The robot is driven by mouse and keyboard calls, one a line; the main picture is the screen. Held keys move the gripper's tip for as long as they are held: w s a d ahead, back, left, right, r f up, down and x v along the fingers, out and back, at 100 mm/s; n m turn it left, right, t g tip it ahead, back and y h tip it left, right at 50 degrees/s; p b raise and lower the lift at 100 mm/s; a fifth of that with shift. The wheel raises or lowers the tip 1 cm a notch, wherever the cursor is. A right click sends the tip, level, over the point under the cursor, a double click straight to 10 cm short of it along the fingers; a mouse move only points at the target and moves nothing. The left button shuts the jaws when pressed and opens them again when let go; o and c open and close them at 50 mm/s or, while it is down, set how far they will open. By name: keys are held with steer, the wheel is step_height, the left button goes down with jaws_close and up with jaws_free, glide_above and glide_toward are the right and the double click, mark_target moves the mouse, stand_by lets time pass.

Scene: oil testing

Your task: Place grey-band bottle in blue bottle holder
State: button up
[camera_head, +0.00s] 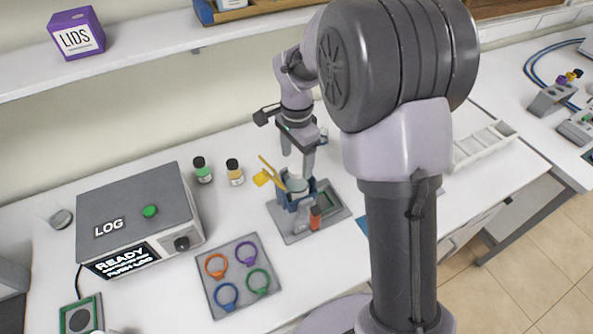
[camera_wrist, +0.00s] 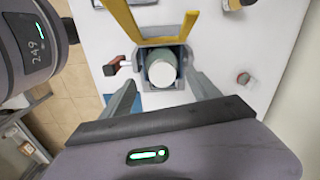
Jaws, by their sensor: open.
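A pale-topped bottle (camera_head: 297,184) sits upright in a blue clamp-like fixture (camera_head: 302,199) on a grey plate; its round top also shows in the wrist view (camera_wrist: 162,72). Its band is hidden, so I cannot tell if it is the grey-band bottle. My gripper (camera_head: 297,160) is open above it, pointing down. In the wrist view its fingers stand either side of the bottle top, apart from it as far as I can see. A blue ring holder (camera_head: 226,297) lies empty on the grey mat (camera_head: 213,285).
Orange (camera_head: 216,266), purple (camera_head: 246,254) and green (camera_head: 258,282) rings share the mat. A green-label bottle (camera_head: 203,171) and a yellow-label bottle (camera_head: 235,174) stand behind. A LOG box (camera_head: 140,215) is at left. A yellow lever (camera_head: 270,175) juts from the fixture.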

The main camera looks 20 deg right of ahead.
steer(key=r, duration=0.2)
steer(key=shift+w+r, duration=0.25)
steer(key=shift+r, duration=0.05)
steer(key=s+a+r+n+t, duration=0.1)
steer(key=s+r+n+t, duration=0.15)
steer(key=s+r, duration=0.65)
steer(key=s+a+r+n+t+y, duration=0.1)
steer(key=s+r+n, duration=0.1)
steer(key=s, duration=0.5)
steer(key=s+a+r+n+t+y, duration=0.1)
steer(key=s+a+r+n+t, duration=0.1)
steer(key=s+n, duration=0.3)
steer(key=s, duration=0.3)
steer(key=shift+s+r, duration=0.15)
